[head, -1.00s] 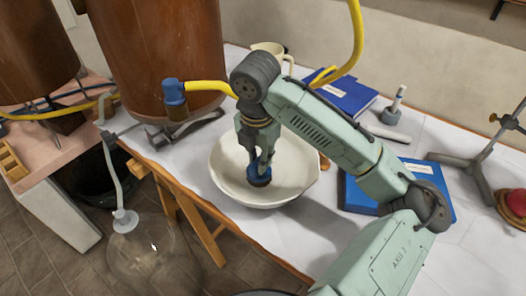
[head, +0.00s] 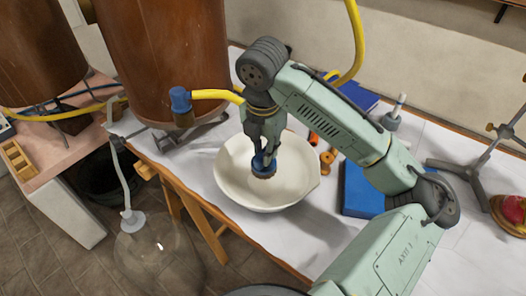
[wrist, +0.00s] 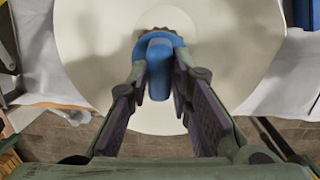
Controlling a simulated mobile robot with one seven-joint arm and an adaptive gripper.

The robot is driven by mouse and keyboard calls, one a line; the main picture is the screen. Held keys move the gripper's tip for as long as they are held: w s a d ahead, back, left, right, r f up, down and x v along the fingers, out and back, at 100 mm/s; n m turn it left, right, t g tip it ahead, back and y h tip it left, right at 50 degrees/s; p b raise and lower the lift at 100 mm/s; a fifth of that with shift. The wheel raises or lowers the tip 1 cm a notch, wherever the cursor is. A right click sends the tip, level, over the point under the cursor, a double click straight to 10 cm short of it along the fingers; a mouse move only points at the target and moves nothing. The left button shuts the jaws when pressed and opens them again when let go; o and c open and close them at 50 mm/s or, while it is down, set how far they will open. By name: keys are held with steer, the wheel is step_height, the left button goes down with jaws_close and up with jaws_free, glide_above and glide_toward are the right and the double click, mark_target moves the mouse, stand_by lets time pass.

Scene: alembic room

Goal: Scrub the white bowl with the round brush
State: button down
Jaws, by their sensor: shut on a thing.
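The white bowl (head: 240,190) stands on the white-covered table, below my gripper. My gripper (head: 264,150) points down into the bowl and is shut on the blue round brush (head: 263,168). In the wrist view the brush's blue handle (wrist: 158,68) sits between the two fingers of my gripper (wrist: 158,85). The brush's brown bristle end is low inside the bowl (wrist: 85,60), over its inner surface. I cannot tell whether the bristles touch the bowl.
A large brown vessel (head: 160,60) stands behind and left of the bowl. Blue books (head: 360,190), orange fittings (head: 327,157) and a metal stand (head: 470,170) lie to the right. A clear glass flask (head: 150,255) is at the lower left, beyond the table edge.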

steer(key=shift+w+d+r, duration=0.1)
steer(key=shift+d+r, duration=0.05)
steer(key=shift+r, duration=1.2)
steer(key=shift+w+d+r, duration=0.1)
steer(key=shift+d+r, duration=0.05)
steer(key=shift+r, duration=1.2)
steer(key=shift+r, duration=0.45)
step_height(320, 180, up, 3)
steer(key=shift+r, duration=0.1)
